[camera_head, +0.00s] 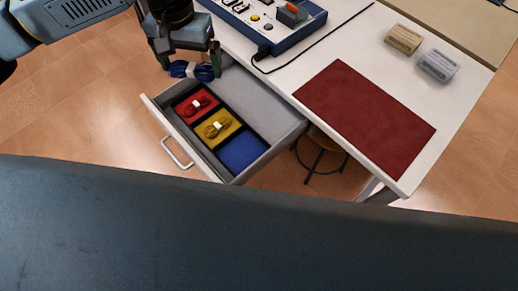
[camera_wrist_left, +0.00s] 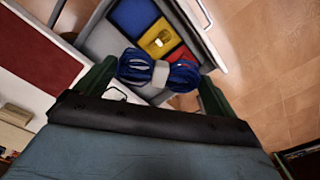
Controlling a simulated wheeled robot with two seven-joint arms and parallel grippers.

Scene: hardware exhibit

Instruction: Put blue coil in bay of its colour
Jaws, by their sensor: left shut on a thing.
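The blue coil (camera_head: 192,70), tied with a white band, is held in my left gripper (camera_head: 188,66), above the far left corner of the open drawer. In the left wrist view the blue coil (camera_wrist_left: 160,70) spans between the two green fingers of my left gripper (camera_wrist_left: 158,82). The drawer (camera_head: 262,95) has three coloured bays. The red bay (camera_head: 185,113) holds a red coil (camera_head: 196,106). The yellow bay (camera_head: 232,132) holds a yellow coil (camera_head: 218,124). The blue bay (camera_head: 241,153) is empty; it also shows in the left wrist view (camera_wrist_left: 132,16). My right gripper is not in view.
The white table (camera_head: 345,45) carries a blue control panel (camera_head: 270,22) with a black cable, a dark red mat (camera_head: 366,117) and two small boxes, one tan (camera_head: 403,39) and one grey (camera_head: 438,65). A stool (camera_head: 321,150) stands under the table. The drawer handle (camera_head: 176,154) sticks out at left.

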